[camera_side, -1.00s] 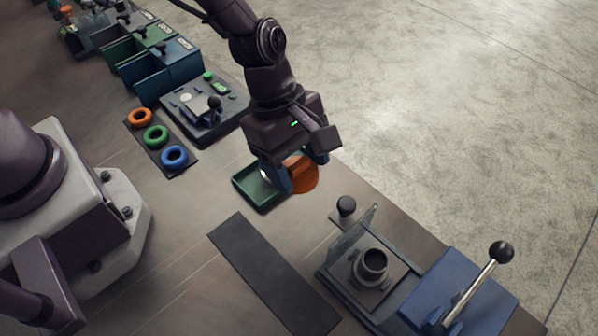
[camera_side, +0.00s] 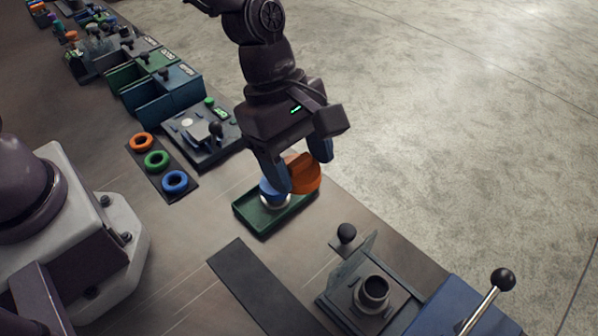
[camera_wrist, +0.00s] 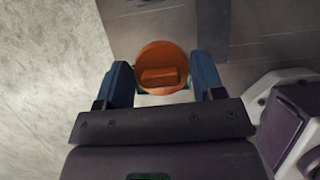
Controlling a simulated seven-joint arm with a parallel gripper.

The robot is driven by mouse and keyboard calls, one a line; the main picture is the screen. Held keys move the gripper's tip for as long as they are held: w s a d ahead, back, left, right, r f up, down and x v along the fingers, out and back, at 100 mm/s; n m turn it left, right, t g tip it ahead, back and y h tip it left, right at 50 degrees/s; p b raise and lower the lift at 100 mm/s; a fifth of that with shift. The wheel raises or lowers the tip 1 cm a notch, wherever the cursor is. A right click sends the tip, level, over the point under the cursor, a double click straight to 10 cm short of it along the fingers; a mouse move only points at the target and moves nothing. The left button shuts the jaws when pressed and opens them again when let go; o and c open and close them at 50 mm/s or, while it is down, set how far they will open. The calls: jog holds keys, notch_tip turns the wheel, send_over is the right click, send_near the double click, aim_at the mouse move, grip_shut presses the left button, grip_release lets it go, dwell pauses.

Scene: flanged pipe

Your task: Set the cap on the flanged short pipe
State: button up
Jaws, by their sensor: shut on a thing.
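The orange cap (camera_side: 305,175) is round with a raised grip bar, which shows in the wrist view (camera_wrist: 162,75). My gripper (camera_side: 283,180) is shut on it and holds it above the green tray (camera_side: 262,229). In the wrist view the cap sits between my two blue fingers (camera_wrist: 162,78). The flanged short pipe (camera_side: 374,290) stands upright and open at the top in a grey fixture at the lower right. My gripper is well to the upper left of it. A blue piece with a pale ring (camera_side: 275,203) shows in the tray, partly hidden by my finger.
A black knob (camera_side: 346,233) and a clear upright plate stand beside the pipe. A blue block with a lever (camera_side: 490,300) is to its right. A dark strip (camera_side: 255,285) lies flat on the bench. Colored rings (camera_side: 157,160) lie on a mat at the left.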

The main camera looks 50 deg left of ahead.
jog(key=d, duration=0.2)
jog(key=w+d, duration=0.1)
jog(key=d, duration=0.2)
jog(key=d+r, duration=0.1)
jog(key=d, duration=0.1)
jog(key=shift+w+d+r, duration=0.1)
jog(key=shift+w+d, duration=0.15)
jog(key=shift+d, duration=0.15)
jog(key=d, duration=0.7)
jog(key=f, duration=0.9)
jog(key=shift+s+d+f, duration=0.1)
jog(key=shift+s+f, duration=0.05)
jog(key=shift+s, duration=0.1)
jog(key=shift+f, duration=0.25)
jog(key=shift+f, duration=0.1)
